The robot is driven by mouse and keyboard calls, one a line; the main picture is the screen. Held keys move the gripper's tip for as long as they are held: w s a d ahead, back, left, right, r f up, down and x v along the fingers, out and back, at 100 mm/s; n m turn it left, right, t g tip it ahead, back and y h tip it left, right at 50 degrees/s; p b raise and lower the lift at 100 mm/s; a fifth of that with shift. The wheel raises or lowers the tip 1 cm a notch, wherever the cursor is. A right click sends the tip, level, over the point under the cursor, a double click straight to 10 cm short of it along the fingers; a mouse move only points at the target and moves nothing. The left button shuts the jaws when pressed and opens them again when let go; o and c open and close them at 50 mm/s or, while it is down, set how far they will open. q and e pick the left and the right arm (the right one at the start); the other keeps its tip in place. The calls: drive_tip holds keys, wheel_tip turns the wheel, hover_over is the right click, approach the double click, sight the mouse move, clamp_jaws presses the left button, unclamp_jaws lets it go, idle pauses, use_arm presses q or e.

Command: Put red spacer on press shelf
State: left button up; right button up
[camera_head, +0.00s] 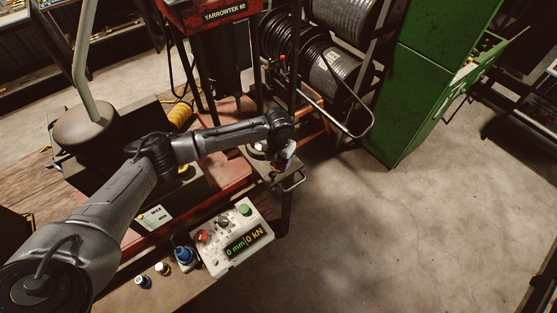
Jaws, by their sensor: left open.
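The red press (222,14), labelled YARROWTEK 60, stands at the top centre. Its red lower frame (226,175) runs behind and below my left forearm. My left arm reaches in from the lower left, and my left gripper (284,158) is small and dark at the right end of the press frame, near the bench edge. It is open, and I see nothing held in it. I cannot make out a separate red spacer; the arm covers part of the press area. I cannot clearly tell which surface is the press shelf. My right gripper is not in view.
A control box (232,238) with buttons and a display reading 0 mm, 0 kN sits on the bench front. A blue-topped item (184,256) and small bottles (143,282) stand left of it. The right floor is clear.

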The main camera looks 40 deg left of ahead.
use_arm(q)
drive_tip(key=shift+f, duration=0.45)
drive_tip(key=shift+c, duration=0.4)
drive_tip(key=c, duration=0.8)
drive_tip(key=shift+c, duration=0.2)
drive_tip(key=shift+r, duration=0.2)
